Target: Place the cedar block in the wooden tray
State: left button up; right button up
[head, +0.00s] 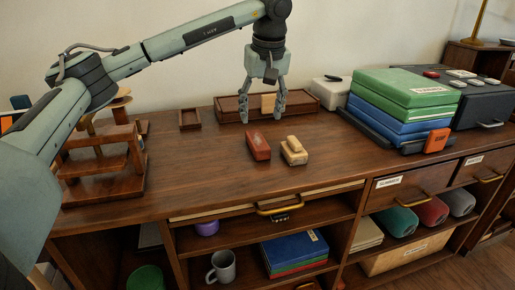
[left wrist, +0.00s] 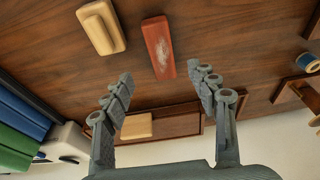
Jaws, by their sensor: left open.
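A long dark wooden tray (head: 305,104) stands at the back of the cabinet top, against the wall; it also shows in the left wrist view (left wrist: 180,126). A pale tan block (head: 268,102), which looks like the cedar block, stands inside it and also shows in the left wrist view (left wrist: 137,126). My left gripper (head: 263,117) is open and empty, pointing down at the tray's front. In the left wrist view nothing lies between its fingers (left wrist: 161,78). My right gripper is not in view.
A red block with a chalky face (head: 257,146) and a tan block with a paler top (head: 293,151) lie in front of the tray. Green (head: 408,88) and blue cases stand right. The front surface is mostly clear.

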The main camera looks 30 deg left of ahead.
aim_at(257, 139)
pick_arm(q)
jog(key=shift+f, duration=0.85)
jog(key=x, duration=0.6)
jog(key=shift+w+a+f, duration=0.1)
jog(key=shift+a+f, duration=0.05)
jog(key=shift+a, duration=0.2)
grip_shut()
